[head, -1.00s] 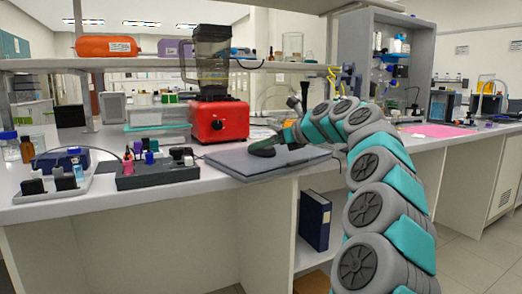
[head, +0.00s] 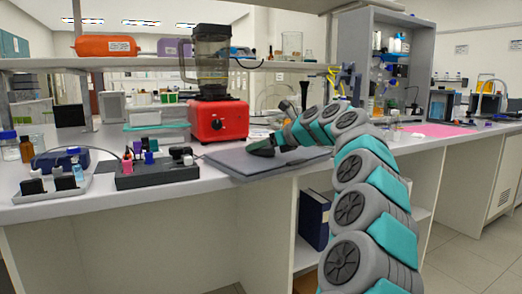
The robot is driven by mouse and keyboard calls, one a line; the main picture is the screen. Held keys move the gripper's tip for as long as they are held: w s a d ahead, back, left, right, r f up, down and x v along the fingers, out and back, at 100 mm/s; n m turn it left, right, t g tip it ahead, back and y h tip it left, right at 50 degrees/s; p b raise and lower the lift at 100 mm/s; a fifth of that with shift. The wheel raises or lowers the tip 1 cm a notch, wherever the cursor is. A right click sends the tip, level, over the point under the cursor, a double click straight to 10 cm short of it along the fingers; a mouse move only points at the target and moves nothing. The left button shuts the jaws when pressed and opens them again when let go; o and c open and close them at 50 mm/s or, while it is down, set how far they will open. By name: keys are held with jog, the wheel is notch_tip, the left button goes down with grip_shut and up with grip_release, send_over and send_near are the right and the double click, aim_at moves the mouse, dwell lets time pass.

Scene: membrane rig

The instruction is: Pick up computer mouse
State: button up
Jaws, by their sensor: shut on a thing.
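A dark green computer mouse (head: 262,148) is at my gripper (head: 277,141), over the grey flat pad or closed laptop (head: 235,165) on the bench. My gripper is shut on the mouse. The fingers are small and dark, and the arm partly hides them. I cannot tell whether the mouse touches the grey surface or is just above it.
A red blender (head: 217,121) stands behind the grey pad. A dark rack with small bottles (head: 155,170) and a white tray (head: 50,190) are to the left. A shelf (head: 290,66) runs above the bench. A pink mat (head: 440,130) lies at the right.

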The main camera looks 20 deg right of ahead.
jog(key=c, duration=0.3)
jog(key=shift+r, duration=0.15)
jog(key=shift+c, duration=0.2)
